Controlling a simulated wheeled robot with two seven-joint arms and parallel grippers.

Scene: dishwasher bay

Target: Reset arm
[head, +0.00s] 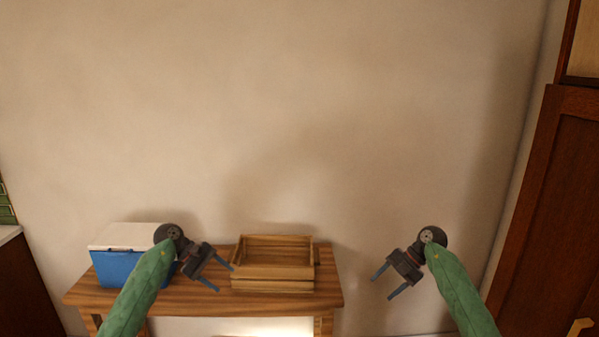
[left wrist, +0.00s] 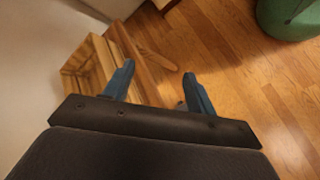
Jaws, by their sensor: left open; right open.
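My left gripper (head: 223,278) is in front of the wooden table in the head view, between a blue cooler and a wooden crate. Its blue fingers are apart and hold nothing; they also show spread in the left wrist view (left wrist: 158,88). My right gripper (head: 384,284) hangs to the right of the table in front of the bare wall. Its fingers are apart and empty. Both green forearms reach up from the bottom of the head view.
A blue cooler (head: 117,269) with a white lid and an empty-looking wooden crate (head: 272,285) stand on the wooden table (head: 180,300). A dark wood cabinet (head: 550,200) stands at the right. The left wrist view shows open wood floor (left wrist: 240,85) and a green rounded thing (left wrist: 290,20).

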